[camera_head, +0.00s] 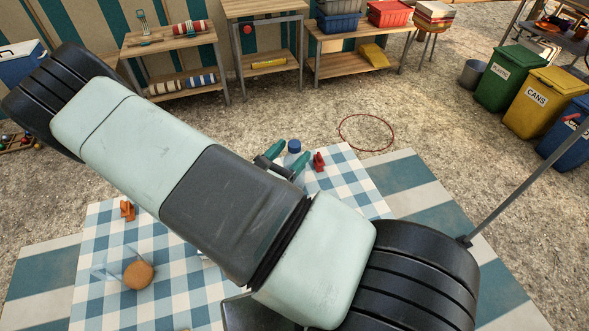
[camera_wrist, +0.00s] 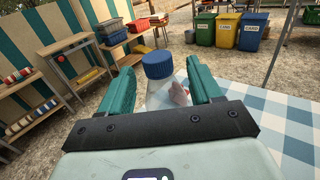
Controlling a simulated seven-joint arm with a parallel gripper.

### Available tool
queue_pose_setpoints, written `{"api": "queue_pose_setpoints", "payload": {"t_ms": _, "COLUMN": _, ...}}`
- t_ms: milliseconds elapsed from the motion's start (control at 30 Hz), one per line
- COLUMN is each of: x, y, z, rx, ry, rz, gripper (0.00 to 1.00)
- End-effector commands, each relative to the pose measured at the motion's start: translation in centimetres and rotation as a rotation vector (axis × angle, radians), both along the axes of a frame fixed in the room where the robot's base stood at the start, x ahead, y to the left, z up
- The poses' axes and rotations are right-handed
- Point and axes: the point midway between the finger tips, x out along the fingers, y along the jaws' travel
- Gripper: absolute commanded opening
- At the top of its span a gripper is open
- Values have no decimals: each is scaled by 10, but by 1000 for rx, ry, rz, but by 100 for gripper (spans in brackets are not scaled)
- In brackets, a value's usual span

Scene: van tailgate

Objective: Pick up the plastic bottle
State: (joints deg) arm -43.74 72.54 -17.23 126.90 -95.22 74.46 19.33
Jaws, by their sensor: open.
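The plastic bottle is clear with a blue cap (camera_wrist: 157,64) and stands upright in the wrist view. Its clear body (camera_wrist: 158,96) lies between the two green fingers of my gripper (camera_wrist: 160,88), with space visible on both sides. In the head view the bottle's blue cap (camera_head: 294,146) shows just beyond my gripper (camera_head: 281,161), between the green fingertips. The gripper is open. The lower part of the bottle is hidden by my gripper and arm.
The blue checked cloth (camera_head: 150,235) also holds a red item (camera_head: 318,161), close right of the bottle, an orange item (camera_head: 127,210) and a brown round object (camera_head: 138,274). A red hoop (camera_head: 366,132) lies on the gravel. Wooden shelves (camera_head: 172,40) and bins (camera_head: 497,76) stand farther back.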

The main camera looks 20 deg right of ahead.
Motion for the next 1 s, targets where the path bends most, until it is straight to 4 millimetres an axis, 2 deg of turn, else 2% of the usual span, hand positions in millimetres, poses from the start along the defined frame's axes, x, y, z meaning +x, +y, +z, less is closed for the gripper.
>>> {"api": "queue_pose_setpoints", "payload": {"t_ms": 133, "x": 11, "y": -14, "z": 0, "rx": 1, "ry": 0, "rz": -1, "gripper": 64}}
{"api": "queue_pose_setpoints", "payload": {"t_ms": 400, "x": 14, "y": -17, "z": 0, "rx": 1, "ry": 0, "rz": 1, "gripper": 64}}
{"api": "queue_pose_setpoints", "payload": {"t_ms": 467, "x": 13, "y": -17, "z": 0, "rx": 1, "ry": 0, "rz": 1, "gripper": 56}}
{"api": "queue_pose_setpoints", "payload": {"t_ms": 833, "x": 13, "y": -16, "z": 0, "rx": 1, "ry": 0, "rz": 1, "gripper": 0}}
{"api": "queue_pose_setpoints", "payload": {"t_ms": 1000, "x": 13, "y": -16, "z": 0, "rx": 1, "ry": 0, "rz": 1, "gripper": 0}}
